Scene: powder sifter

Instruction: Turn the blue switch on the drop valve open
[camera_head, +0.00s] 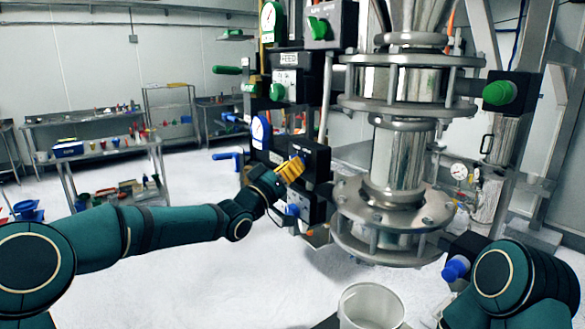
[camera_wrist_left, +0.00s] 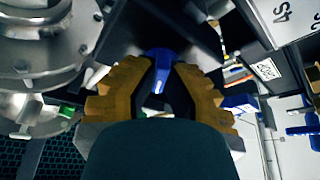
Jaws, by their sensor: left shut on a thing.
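My left gripper (camera_head: 291,169), with yellow fingers, reaches the dark control box (camera_head: 316,157) left of the steel column. In the left wrist view the fingers of my left gripper (camera_wrist_left: 162,72) close around a blue switch (camera_wrist_left: 160,57), one finger on each side. In the head view the gripper hides most of what it holds. A blue knob (camera_head: 293,210) shows just below it on a lower box, and a blue lever (camera_head: 228,156) sticks out to the left. No label naming the drop valve is readable. My right arm is at the lower right; its gripper is out of view.
The flanged steel column (camera_head: 397,160) stands close right of my left gripper. A green knob (camera_head: 499,93) and a blue knob (camera_head: 455,268) sit on its right side. A white bucket (camera_head: 371,307) stands below. Workbenches are far left, with open floor between.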

